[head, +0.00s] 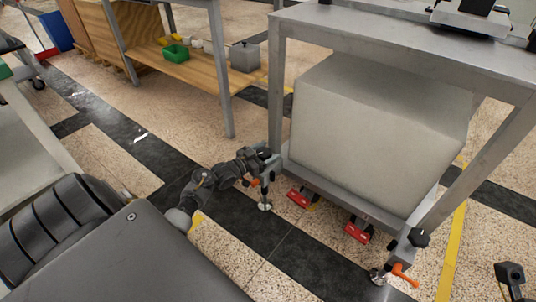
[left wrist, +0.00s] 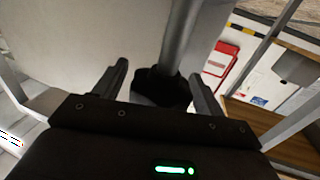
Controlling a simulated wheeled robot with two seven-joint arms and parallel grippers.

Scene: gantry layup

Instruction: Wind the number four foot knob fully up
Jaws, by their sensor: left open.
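My left gripper (head: 263,157) is at the near left leg of the grey metal frame. In the left wrist view it is open (left wrist: 160,70), with one finger on each side of a black foot knob (left wrist: 160,88) at the leg's post. A gap shows beside the knob; contact is unclear. In the head view the gripper largely hides this knob. Below it are an orange lever and a round metal foot (head: 265,207). Another black knob (head: 419,238) is on the near right leg. No knob numbers are readable. A dark part at the lower right edge may be my right gripper; its jaws are unclear.
A large pale block (head: 370,135) fills the space under the frame's top. Red pieces (head: 357,233) stick out along its lower rail. An orange lever (head: 403,274) sticks out at the right leg. A wooden-shelved bench (head: 185,68) stands behind left. The dark floor strip in front is clear.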

